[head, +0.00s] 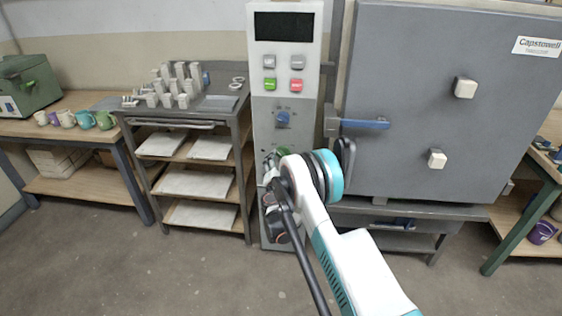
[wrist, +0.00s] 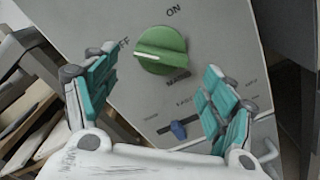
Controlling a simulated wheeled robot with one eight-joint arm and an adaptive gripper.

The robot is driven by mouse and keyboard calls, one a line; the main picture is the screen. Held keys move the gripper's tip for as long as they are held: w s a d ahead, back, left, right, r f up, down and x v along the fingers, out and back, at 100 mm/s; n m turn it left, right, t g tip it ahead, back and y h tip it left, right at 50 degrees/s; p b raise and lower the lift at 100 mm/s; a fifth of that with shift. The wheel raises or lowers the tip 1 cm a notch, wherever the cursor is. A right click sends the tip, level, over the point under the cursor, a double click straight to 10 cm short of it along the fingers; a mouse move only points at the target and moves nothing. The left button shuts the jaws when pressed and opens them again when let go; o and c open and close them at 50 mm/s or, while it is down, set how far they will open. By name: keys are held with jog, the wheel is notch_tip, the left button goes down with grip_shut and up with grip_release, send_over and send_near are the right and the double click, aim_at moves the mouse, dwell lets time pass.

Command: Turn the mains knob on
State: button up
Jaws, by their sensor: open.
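The mains knob (wrist: 162,50) is round and green with a raised grip and a white line. "MAINS" is printed below it, "ON" above it, and an "OFF" label, partly hidden by a finger, to its left. The white line points left, on the OFF side. In the head view only a green bit of the knob (head: 284,152) shows behind my arm. My gripper (wrist: 160,88) is open, its teal-padded fingers spread to the left and right below the knob. Nothing is between them, and no contact with the knob shows.
A blue slider (wrist: 178,130) sits on the panel below the knob. Higher on the grey control cabinet (head: 262,95) are a blue knob (head: 283,117), several buttons and a dark display (head: 284,27). The kiln door (head: 420,110) with its blue handle (head: 364,123) stands right; a shelf cart (head: 240,120) stands left.

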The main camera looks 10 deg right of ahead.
aim_at(281, 156)
jog(key=shift+b+x, duration=0.5)
jog(key=shift+x, duration=1.65)
jog(key=c, duration=1)
